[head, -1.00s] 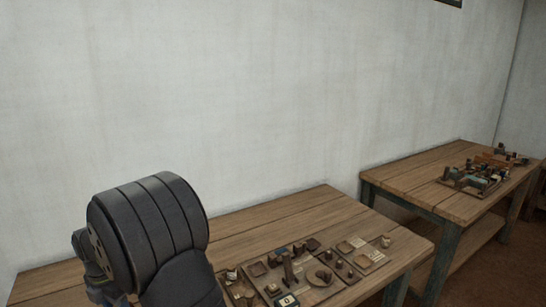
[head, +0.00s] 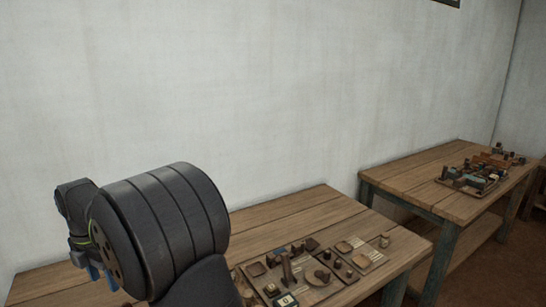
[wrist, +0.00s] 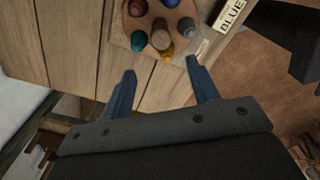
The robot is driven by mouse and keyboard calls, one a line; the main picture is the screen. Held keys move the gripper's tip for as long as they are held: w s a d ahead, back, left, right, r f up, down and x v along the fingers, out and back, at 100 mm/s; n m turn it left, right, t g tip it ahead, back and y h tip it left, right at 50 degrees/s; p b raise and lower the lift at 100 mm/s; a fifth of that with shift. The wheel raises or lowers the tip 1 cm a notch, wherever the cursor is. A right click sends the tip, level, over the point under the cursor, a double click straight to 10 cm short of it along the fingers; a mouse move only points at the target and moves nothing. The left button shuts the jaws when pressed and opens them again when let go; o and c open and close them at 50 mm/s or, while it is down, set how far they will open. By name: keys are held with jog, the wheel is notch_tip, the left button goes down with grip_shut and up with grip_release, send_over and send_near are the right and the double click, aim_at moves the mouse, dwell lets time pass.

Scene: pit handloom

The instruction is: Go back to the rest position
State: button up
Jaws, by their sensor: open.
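My gripper (wrist: 160,86) shows in the wrist view with its two blue fingers spread apart and nothing between them. It hangs above the edge of a wooden table. In the head view my gripper (head: 101,277) is at the lower left, mostly hidden behind my dark arm link, with the blue fingers pointing down. Ahead of the fingers in the wrist view is a wooden holder (wrist: 122,33) with several coloured round pieces. These include a teal piece (wrist: 138,41) and a yellow piece (wrist: 167,52). The fingers are apart from all of them.
The near table (head: 300,208) carries several small wooden trays and pieces at its front middle. A second table (head: 410,178) with another cluster of pieces stands at the right. A white wall is behind. A label reading "BLUE" (wrist: 232,14) lies near the holder.

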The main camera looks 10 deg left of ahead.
notch_tip(320, 180, up, 7)
notch_tip(320, 180, down, 18)
jog(key=shift+r, duration=0.2)
jog(key=shift+f+m, duration=0.2)
jog(key=shift+m, duration=0.1)
jog(key=m, duration=1.3)
jog(key=shift+m, duration=0.3)
dwell(0.3)
